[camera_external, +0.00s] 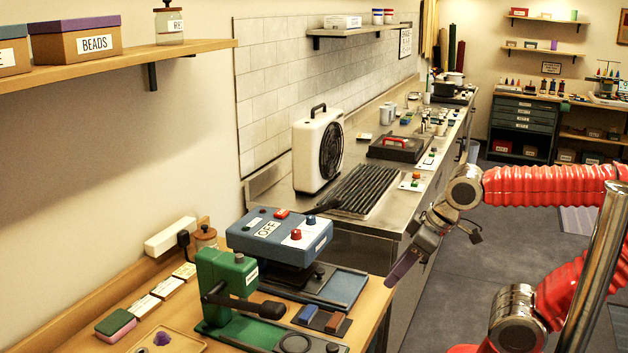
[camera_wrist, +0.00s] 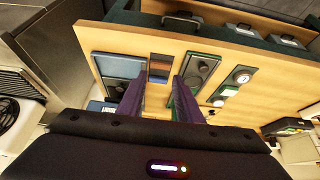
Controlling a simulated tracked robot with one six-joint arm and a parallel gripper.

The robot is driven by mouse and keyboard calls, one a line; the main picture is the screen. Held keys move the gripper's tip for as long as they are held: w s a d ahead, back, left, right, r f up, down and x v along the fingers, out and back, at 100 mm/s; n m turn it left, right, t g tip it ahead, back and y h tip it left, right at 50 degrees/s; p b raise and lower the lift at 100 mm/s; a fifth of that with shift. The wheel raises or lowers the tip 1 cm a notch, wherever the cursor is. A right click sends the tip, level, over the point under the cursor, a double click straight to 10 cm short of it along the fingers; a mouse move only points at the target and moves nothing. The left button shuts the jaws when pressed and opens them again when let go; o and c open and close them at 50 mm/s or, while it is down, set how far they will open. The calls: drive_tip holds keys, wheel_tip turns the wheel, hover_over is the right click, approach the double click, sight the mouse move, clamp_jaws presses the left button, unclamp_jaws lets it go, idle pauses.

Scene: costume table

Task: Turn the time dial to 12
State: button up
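A blue press (camera_external: 262,234) with a white label stands on the wooden table. Its near-right top corner has a white panel with a red knob (camera_external: 296,234) and a darker knob or marking beside it. The lettering and any numbers there are too small to read, so I cannot tell which is the time dial or where it points. My gripper (camera_external: 402,268) hangs to the right of the press, beyond the table edge, touching nothing. In the wrist view, its purple fingers stand apart with an empty gap (camera_wrist: 163,88) between them.
A green hand press (camera_external: 226,285) with a black lever stands in front of the blue press. A small dark tray (camera_external: 342,327) with blue and brown blocks lies near the table's right edge. A steel counter with a white fan heater (camera_external: 308,150) runs behind. Floor is open at right.

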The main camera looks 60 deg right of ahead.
drive_tip(key=shift+o, duration=0.7)
drive_tip(key=shift+d, duration=0.1)
drive_tip(key=shift+d+f, duration=0.1)
drive_tip(key=shift+f, duration=0.1)
drive_tip(key=w+d+r+m+g, duration=0.1)
drive_tip(key=w+d+r+m, duration=0.1)
drive_tip(key=w+d, duration=0.3)
drive_tip(key=w+d+r+m+g, duration=0.1)
drive_tip(key=w+d, duration=0.4)
drive_tip(key=w, duration=0.9)
drive_tip(key=w+d+r+m+g, duration=0.2)
drive_tip(key=w+d+r+m, duration=0.2)
drive_tip(key=w, duration=0.5)
drive_tip(key=shift+w+d+m, duration=0.4)
drive_tip(key=shift+d, duration=0.15)
drive_tip(key=r+m, duration=0.2)
drive_tip(key=d+r+m+g, duration=0.1)
drive_tip(key=r+m, duration=0.1)
drive_tip(key=r, duration=0.1)
drive_tip(key=r+m, duration=0.1)
drive_tip(key=r, duration=0.2)
drive_tip(key=shift+w+d+m+g, duration=0.25)
drive_tip(key=shift+d+m+g, duration=0.05)
drive_tip(key=shift+m, duration=0.1)
drive_tip(key=shift+f, duration=0.1)
